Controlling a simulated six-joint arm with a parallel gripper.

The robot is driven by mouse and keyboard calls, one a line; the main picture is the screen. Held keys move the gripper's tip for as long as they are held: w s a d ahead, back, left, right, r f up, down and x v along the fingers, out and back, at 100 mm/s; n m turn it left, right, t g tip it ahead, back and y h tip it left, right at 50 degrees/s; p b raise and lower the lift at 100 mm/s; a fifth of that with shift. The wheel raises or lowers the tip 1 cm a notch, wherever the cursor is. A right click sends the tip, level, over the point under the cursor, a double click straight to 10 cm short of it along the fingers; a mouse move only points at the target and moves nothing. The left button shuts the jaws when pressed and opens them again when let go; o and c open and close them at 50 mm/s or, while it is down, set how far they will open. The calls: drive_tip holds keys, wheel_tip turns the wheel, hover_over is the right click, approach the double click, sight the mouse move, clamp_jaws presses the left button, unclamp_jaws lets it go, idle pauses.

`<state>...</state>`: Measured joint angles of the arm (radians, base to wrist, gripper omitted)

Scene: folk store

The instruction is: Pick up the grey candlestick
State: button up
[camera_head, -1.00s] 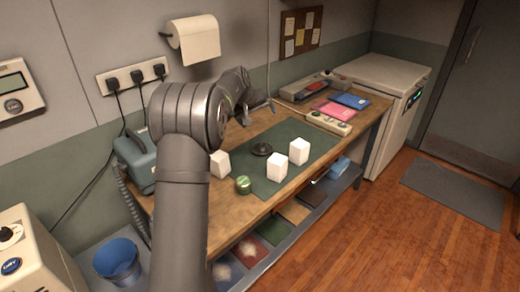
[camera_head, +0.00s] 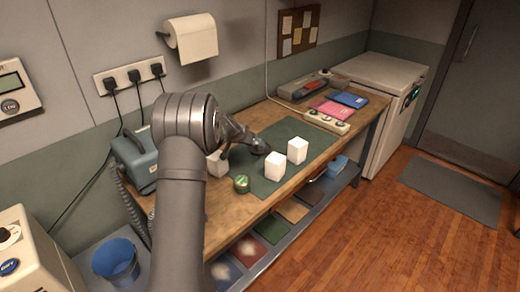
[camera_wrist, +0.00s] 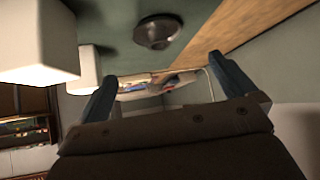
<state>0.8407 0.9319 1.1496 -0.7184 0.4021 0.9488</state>
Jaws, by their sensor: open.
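The grey candlestick (camera_wrist: 158,32) is a small, dark, round piece with a wide base on the green mat (camera_head: 268,188). In the head view the candlestick (camera_head: 261,148) is a dark shape beside my arm's end, partly hard to tell from it. My gripper (camera_wrist: 165,88) is open and empty in the wrist view, its two blue-grey fingers wide apart. The candlestick shows beyond the fingertips, in line with the gap between them and not touching them. In the head view my forearm hides much of the gripper.
Two white blocks (camera_head: 275,166) (camera_head: 297,150) stand right of the candlestick. Another white block (camera_head: 217,165) is partly behind my arm. A green tin (camera_head: 241,184) stands at the mat's front left. A switch box (camera_head: 326,122) and books lie further back on the bench.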

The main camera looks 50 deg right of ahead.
sight(257, 147)
drive_tip(key=x, duration=0.8)
drive_tip(key=shift+d+f, duration=0.1)
drive_tip(key=shift+d, duration=0.05)
drive_tip(key=shift+s+d+x, duration=0.1)
drive_tip(key=shift+x, duration=1.25)
drive_tip(key=shift+s+d+x, duration=0.1)
drive_tip(key=shift+x, duration=1.2)
drive_tip(key=c, duration=0.9)
drive_tip(key=shift+c, duration=0.3)
drive_tip(key=shift+r, duration=0.25)
